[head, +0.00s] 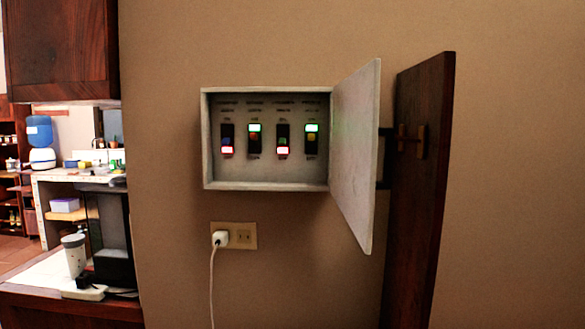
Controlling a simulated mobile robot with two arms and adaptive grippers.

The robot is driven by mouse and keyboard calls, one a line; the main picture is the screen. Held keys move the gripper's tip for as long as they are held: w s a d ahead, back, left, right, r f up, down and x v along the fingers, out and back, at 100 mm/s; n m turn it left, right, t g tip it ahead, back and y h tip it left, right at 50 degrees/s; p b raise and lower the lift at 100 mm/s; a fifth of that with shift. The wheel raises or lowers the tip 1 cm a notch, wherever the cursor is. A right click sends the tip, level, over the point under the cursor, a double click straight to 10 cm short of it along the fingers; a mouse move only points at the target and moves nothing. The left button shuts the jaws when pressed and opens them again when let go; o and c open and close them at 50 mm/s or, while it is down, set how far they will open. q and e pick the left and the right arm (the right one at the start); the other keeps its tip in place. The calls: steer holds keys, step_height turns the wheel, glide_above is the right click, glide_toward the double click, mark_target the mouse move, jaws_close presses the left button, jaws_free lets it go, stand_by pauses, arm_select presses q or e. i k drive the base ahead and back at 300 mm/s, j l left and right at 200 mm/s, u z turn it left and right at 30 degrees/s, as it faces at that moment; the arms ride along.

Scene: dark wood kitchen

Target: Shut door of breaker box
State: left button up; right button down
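The breaker box (265,186) is a light grey box on the brown wall, left of the picture's middle. Its door (357,155) is hinged on the right side and stands wide open, swung out toward me. Inside is a row of several switches; two show green lights at the top and two show red lights at the bottom. Neither of my grippers is in view, and nothing touches the door.
A dark wooden door or panel (420,190) with a handle stands just right of the box door. A wall outlet (243,236) with a plugged white cord is below. A counter with a coffee machine (110,235) and a cup (74,256) is at left.

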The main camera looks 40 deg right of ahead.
mark_target(356, 130)
steer(key=k+l+z, duration=0.15)
steer(key=l+z, duration=0.35)
steer(key=k+l+z, duration=0.1)
steer(key=l+z, duration=0.35)
steer(key=j, duration=0.1)
